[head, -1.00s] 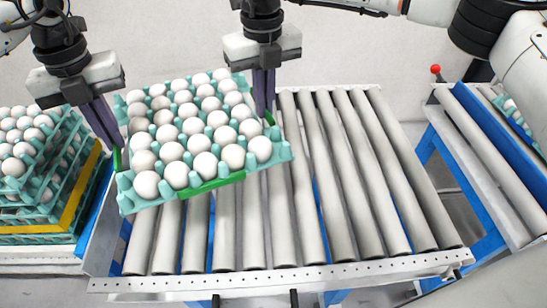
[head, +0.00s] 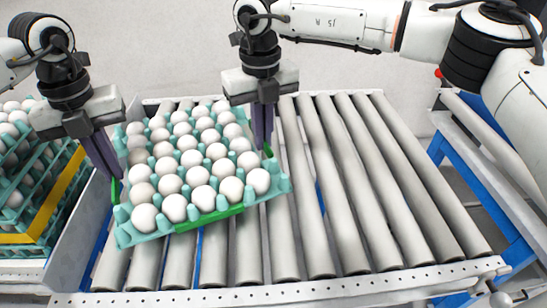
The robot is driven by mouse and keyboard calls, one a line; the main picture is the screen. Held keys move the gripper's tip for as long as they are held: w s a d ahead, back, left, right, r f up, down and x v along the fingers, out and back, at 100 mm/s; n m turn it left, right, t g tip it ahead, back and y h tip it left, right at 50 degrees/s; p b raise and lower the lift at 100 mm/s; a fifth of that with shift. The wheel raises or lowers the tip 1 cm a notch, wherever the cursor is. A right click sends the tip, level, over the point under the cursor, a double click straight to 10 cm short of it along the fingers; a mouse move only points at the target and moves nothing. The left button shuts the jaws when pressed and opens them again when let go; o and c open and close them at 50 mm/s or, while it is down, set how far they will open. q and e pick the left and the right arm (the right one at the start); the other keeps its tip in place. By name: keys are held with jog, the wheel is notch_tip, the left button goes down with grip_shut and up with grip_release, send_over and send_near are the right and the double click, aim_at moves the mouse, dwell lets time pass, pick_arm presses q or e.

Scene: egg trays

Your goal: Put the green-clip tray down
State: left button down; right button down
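The teal egg tray with green clips (head: 217,214) is full of white eggs. It is over the left part of the roller conveyor (head: 330,200), turned at an angle to the rollers. I cannot tell whether its underside touches the rollers. My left gripper (head: 115,185) is at the tray's left edge, its fingers at a green clip there. My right gripper (head: 265,145) is at the tray's right edge, its fingers at the other side clip. Both grippers appear shut on the tray, though the fingertips are partly hidden.
Stacked teal egg trays (head: 45,205) with a yellow band stand at the left, beside the conveyor. The rollers right of the tray are empty. Another conveyor with a blue side (head: 480,190) stands at the right, partly behind my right arm.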

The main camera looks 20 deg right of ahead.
aim_at(119, 184)
pick_arm(q)
jog(key=shift+w+a, duration=0.1)
pick_arm(e)
jog(key=shift+d, duration=0.1)
